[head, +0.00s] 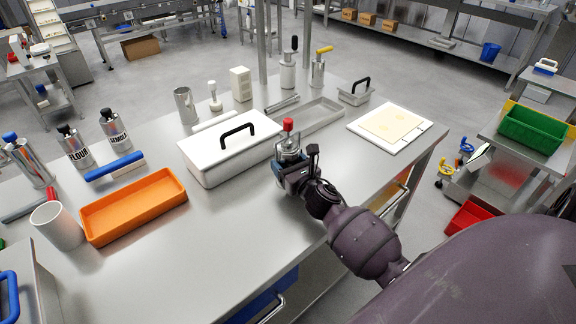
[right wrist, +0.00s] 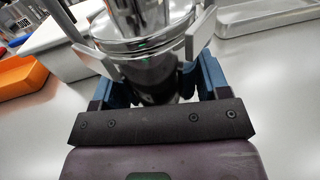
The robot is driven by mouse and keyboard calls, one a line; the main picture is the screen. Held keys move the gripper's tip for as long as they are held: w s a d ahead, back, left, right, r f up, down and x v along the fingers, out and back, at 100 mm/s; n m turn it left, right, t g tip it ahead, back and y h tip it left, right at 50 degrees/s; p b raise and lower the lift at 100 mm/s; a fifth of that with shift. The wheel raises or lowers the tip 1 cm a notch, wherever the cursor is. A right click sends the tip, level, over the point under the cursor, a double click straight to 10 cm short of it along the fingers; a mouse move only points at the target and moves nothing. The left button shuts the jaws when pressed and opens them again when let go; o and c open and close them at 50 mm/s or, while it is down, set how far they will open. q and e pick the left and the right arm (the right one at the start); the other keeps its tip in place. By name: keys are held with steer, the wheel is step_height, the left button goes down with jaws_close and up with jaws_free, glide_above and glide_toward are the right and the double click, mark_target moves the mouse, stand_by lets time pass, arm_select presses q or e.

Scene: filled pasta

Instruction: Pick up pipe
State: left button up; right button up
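No plain pipe can be made out by name. A shiny metal cylinder with a red knob on top (head: 288,126) stands upright at the table's middle, right of the white lidded box. My right gripper (head: 290,163) is at this cylinder. In the right wrist view the cylinder (right wrist: 148,50) fills the gap between the two fingers, which press against its sides below a wide rim. Its base is hidden by the gripper, so I cannot tell whether it touches the table. My left gripper is not in view.
The white box with a black handle (head: 232,148) is close on the left. An orange tray (head: 134,207) is farther left. A grey metal tray (head: 318,112) and a white board with dough (head: 390,128) lie behind and to the right. The front of the table is clear.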

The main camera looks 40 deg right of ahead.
steer(key=c, duration=0.7)
steer(key=shift+c, duration=0.3)
steer(key=shift+r, duration=0.1)
